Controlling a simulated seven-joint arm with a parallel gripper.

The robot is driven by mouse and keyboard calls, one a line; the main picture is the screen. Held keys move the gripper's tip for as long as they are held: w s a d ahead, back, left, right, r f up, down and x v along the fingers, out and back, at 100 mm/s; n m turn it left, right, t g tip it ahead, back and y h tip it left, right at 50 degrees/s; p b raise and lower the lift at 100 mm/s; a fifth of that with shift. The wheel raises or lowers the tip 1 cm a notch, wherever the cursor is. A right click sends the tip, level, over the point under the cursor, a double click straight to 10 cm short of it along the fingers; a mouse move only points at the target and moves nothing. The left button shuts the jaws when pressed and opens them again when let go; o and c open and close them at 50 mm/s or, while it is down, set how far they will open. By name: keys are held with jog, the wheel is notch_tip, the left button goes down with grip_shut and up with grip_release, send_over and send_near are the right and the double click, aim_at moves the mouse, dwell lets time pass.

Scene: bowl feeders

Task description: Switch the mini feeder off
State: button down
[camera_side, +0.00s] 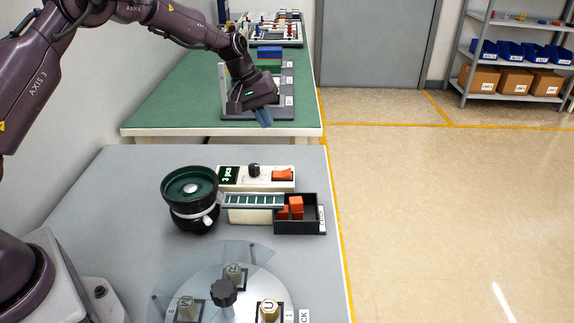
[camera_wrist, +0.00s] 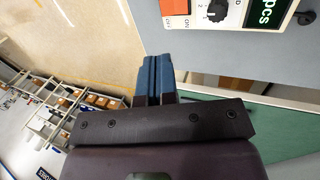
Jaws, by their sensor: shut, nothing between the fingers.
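The mini feeder has a round dark bowl with a green inside (camera_side: 190,188) on the grey table. Behind the bowl is its cream control box (camera_side: 256,187) with a green "3 pcs" display, a black knob (camera_side: 254,169) and an orange switch (camera_side: 283,174). In the wrist view the orange switch (camera_wrist: 174,7) is cut by the top edge, beside the knob (camera_wrist: 217,10) and display (camera_wrist: 264,12). My gripper (camera_side: 265,122) is shut and empty, high behind the feeder; its blue fingers (camera_wrist: 154,75) are together in the wrist view. I cannot tell the switch's position.
A ribbed green track (camera_side: 254,201) runs from the bowl to a black bin (camera_side: 311,226) holding orange parts (camera_side: 296,206). A clear round disc with a black knob (camera_side: 223,292) stands in front. A green bench (camera_side: 165,115) with other equipment lies behind.

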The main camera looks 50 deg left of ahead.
aim_at(291, 173)
jog(key=x, duration=1.4)
jog(key=shift+s, duration=0.1)
